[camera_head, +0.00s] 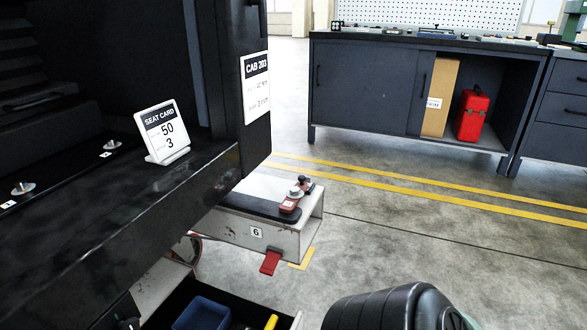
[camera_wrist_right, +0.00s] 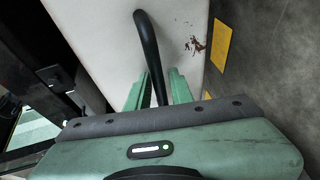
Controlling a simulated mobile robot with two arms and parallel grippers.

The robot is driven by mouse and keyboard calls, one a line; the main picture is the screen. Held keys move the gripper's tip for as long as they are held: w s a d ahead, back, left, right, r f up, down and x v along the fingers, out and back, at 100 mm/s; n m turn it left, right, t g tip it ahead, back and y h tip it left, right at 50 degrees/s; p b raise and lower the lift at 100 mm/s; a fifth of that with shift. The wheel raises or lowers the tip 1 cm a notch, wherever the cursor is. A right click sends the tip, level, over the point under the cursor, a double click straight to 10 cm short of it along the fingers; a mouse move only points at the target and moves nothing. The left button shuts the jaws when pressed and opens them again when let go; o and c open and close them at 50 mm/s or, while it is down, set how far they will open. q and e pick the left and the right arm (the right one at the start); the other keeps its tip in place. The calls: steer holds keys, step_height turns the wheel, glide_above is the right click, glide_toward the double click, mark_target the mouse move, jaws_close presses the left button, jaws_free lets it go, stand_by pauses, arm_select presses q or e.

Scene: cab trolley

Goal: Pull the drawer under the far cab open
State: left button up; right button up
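The drawer (camera_head: 152,291) under the dark cab (camera_head: 110,215) is partly open at the bottom of the head view. A blue bin (camera_head: 202,314) and a yellow-handled item (camera_head: 271,322) show inside it. Its front is cut off there. In the right wrist view, a pale, rust-marked panel (camera_wrist_right: 100,40), apparently the drawer front, carries a black bar handle (camera_wrist_right: 146,35). My right gripper (camera_wrist_right: 159,78) has its green fingers on both sides of this handle and looks shut on it. My left gripper is not in view.
A seat card (camera_head: 162,132) stands on the cab ledge. A dark workbench (camera_head: 365,95) is at the back. The floor (camera_head: 390,235) between is clear.

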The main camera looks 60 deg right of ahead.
steer(key=p+v, duration=0.1)
steer(key=v, duration=0.6)
steer(key=shift+s+d, duration=0.25)
steer(key=shift+s, duration=0.1)
stand_by(0.4)
